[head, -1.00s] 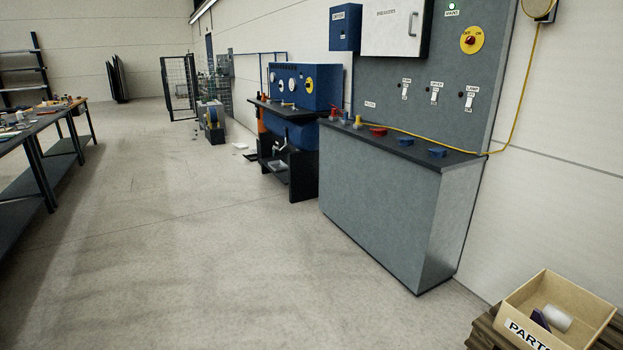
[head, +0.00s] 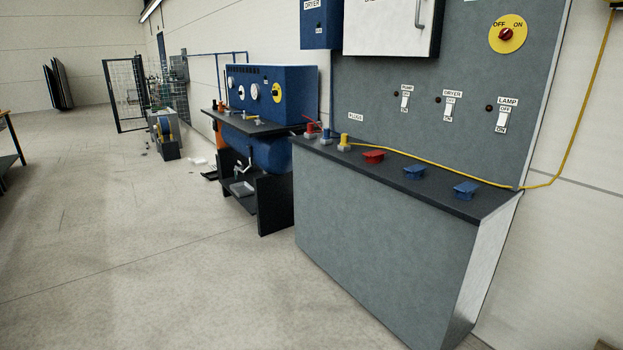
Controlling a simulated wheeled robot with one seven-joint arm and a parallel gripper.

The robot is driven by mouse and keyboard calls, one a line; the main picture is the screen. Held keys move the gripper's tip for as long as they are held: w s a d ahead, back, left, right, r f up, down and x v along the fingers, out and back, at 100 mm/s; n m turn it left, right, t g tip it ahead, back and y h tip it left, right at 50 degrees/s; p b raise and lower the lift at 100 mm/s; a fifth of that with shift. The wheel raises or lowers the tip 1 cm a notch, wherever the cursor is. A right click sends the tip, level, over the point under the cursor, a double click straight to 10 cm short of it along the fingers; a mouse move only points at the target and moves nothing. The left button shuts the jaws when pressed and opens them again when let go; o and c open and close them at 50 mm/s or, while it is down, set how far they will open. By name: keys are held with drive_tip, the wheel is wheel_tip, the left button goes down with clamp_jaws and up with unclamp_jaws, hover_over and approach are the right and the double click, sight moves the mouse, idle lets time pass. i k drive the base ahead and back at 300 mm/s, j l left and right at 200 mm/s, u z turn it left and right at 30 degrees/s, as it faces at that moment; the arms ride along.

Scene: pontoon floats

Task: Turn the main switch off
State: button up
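A red rotary knob on a round yellow plate (head: 507,33) sits at the upper right of the grey panel (head: 462,60). The plate is marked OFF on the left and ON on the right. The knob's exact setting is too small to tell. A second yellow dial with a dark centre (head: 277,93) is on the blue machine (head: 300,85) further back. My gripper is not in view.
Pump (head: 405,100), dryer (head: 449,107) and lamp (head: 502,119) switches line the panel. Below, a dark counter (head: 440,190) carries red, blue and yellow plugs and sockets. A yellow cable (head: 440,167) runs along it.

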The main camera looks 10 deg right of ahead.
sight(505, 34)
drive_tip(key=i+j+z, duration=0.15)
drive_tip(key=i+z, duration=0.2)
drive_tip(key=i+j+z, duration=0.25)
drive_tip(key=i+z, duration=0.15)
drive_tip(key=i+j+z, duration=0.35)
drive_tip(key=i+j, duration=0.05)
drive_tip(key=i, duration=0.1)
